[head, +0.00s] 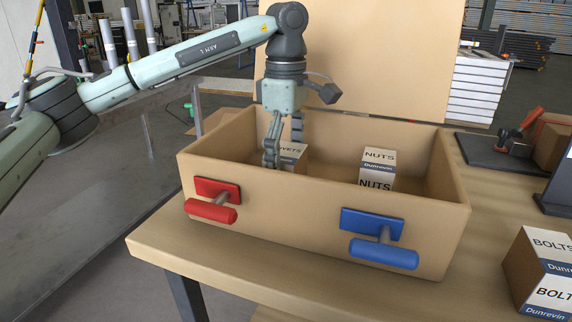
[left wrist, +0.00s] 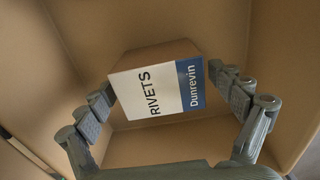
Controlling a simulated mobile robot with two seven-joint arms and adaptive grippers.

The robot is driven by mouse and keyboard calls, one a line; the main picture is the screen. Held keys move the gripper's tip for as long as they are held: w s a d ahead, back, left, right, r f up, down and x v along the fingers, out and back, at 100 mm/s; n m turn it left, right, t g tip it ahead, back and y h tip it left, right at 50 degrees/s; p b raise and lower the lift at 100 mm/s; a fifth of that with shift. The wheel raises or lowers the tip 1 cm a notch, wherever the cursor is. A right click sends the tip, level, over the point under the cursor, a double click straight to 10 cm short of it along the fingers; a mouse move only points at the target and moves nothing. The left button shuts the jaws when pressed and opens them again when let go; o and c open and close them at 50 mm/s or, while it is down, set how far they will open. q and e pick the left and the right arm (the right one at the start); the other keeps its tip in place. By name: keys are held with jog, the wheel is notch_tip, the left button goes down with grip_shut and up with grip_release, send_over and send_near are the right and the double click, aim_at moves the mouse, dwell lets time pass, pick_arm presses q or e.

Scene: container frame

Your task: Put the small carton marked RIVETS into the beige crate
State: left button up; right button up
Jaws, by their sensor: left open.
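The small carton marked RIVETS (head: 294,152) is inside the beige crate (head: 300,197), toward its left side; the front wall hides its lower part. In the left wrist view the carton (left wrist: 158,88) shows its white and blue label, with the crate's brown walls around it. My left gripper (head: 284,147) reaches down into the crate from above, at the carton. Its fingers (left wrist: 165,90) are open, one on either side of the carton; whether either touches it is unclear. My right gripper is in neither view.
A NUTS carton (head: 377,168) stands in the crate, right of the RIVETS carton. The crate's front carries a red handle (head: 212,211) and a blue handle (head: 384,252). A BOLTS carton (head: 545,268) stands on the wooden table (head: 465,285) at right. A black tray (head: 490,152) lies behind it.

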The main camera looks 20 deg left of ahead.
aim_at(286, 151)
pick_arm(q)
notch_tip(286, 151, up, 10)
jog(key=shift+r, duration=0.5)
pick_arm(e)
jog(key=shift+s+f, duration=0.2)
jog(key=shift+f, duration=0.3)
pick_arm(q)
jog(key=shift+s, duration=0.1)
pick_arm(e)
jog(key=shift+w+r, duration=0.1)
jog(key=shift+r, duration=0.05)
